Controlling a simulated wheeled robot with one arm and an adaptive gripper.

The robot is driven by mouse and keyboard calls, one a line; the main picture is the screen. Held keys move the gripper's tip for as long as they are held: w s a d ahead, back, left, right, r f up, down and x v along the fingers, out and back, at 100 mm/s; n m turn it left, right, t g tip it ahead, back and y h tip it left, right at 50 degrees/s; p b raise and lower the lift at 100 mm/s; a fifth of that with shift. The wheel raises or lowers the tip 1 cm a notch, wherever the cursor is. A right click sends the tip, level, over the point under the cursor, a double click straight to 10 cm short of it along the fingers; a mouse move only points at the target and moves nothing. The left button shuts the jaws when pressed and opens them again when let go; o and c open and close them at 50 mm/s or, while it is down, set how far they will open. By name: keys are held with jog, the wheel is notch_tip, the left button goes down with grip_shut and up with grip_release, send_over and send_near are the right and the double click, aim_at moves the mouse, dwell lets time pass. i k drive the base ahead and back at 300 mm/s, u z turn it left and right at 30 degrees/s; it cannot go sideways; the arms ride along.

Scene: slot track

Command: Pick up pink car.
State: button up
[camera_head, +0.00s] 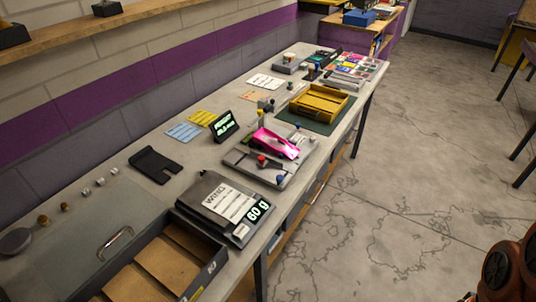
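The pink car (279,141) lies on a grey platform (258,172) with small coloured knobs, near the middle of the long workbench (205,150). It looks small from here, and I cannot tell how it sits on the platform. My gripper is not in view, and nothing is seen touching the car. An orange and black part at the lower right edge may be part of my arm.
A scale reading 60 g (228,208) stands in front of the platform. A yellow tray (320,103) is behind it, and a small display (224,126) is to its left. An open drawer (165,265) is at the near end. The floor right of the bench is clear.

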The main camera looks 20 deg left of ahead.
aim_at(267, 140)
jog(key=u, duration=1.75)
jog(key=i, duration=1)
jog(key=z, duration=0.05)
